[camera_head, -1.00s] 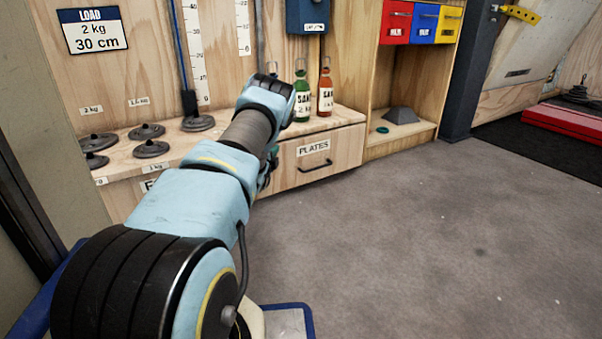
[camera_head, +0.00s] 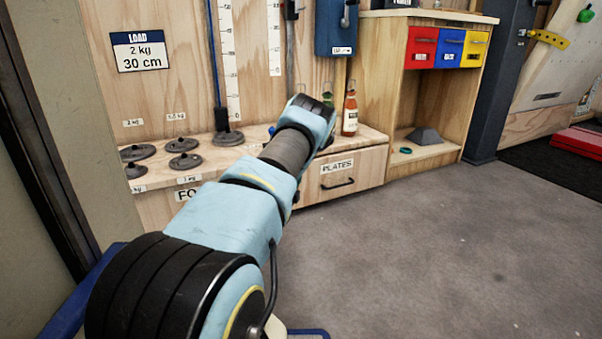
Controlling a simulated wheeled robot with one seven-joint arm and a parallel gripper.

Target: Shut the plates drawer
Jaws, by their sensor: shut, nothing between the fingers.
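The plates drawer (camera_head: 362,170) is a pale wooden front with a "PLATES" label (camera_head: 337,166) and a dark bar handle (camera_head: 338,184). It sits at the right end of the low wooden bench (camera_head: 365,135). I see no open gap above its front, but my arm covers its left end, so I cannot tell whether it is fully flush. My arm reaches forward across the bench front, and its wrist is just left of and above the drawer. My gripper is hidden behind the arm.
An orange bottle (camera_head: 350,115) and a partly hidden green bottle (camera_head: 327,97) stand on the bench above the drawer. Several grey weight plates (camera_head: 183,161) lie to the left. A wooden cabinet (camera_head: 455,95) stands to the right. The grey floor (camera_head: 420,250) before the drawer is clear.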

